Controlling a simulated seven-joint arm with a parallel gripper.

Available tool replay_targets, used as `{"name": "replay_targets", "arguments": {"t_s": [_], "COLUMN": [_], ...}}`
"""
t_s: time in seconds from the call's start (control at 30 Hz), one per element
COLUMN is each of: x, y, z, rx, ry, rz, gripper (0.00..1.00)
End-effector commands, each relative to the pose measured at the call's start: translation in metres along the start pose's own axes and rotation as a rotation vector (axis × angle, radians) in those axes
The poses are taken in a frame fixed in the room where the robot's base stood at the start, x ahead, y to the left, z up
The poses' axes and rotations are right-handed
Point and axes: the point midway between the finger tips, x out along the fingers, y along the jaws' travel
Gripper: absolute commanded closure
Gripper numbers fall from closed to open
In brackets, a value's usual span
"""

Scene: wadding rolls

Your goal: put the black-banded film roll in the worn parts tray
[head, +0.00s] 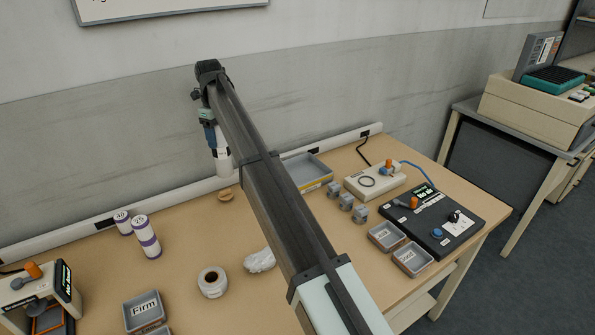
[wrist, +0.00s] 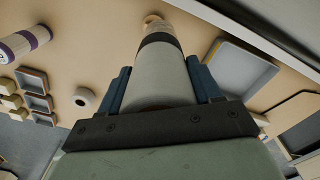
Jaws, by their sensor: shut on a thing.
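My gripper (wrist: 162,84) is shut on a white roll with a black band (wrist: 158,50), the film roll, with a blue finger on each side. In the head view the roll (head: 223,160) hangs below my gripper (head: 212,138), above the back of the table near the wall. A wide shallow grey tray (head: 318,168) with a yellow front strip lies to the right, partly hidden by my arm. It also shows in the wrist view (wrist: 236,75), right of the held roll. I cannot read which tray is marked for worn parts.
Purple-banded rolls (head: 147,238) stand at left. A tray labelled Firm (head: 145,305), a white ring roll (head: 212,281) and a crumpled white piece (head: 259,261) lie in front. Small labelled trays (head: 386,237) and a black control panel (head: 432,222) are at right.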

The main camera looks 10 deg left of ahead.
Motion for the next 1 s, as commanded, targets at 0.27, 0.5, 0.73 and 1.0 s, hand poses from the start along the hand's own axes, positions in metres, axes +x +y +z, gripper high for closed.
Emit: {"name": "replay_targets", "arguments": {"t_s": [0.27, 0.5, 0.73, 1.0], "x": [-0.002, -0.004, -0.005, -0.006], "y": [-0.097, -0.158, -0.194, -0.2], "z": [-0.079, -0.139, -0.179, -0.181], "rx": [0.132, 0.215, 0.214, 0.017], "ry": [-0.001, -0.001, -0.001, 0.0], "rz": [-0.001, -0.001, -0.001, -0.001], "gripper": [1.0, 1.0, 1.0, 1.0]}}
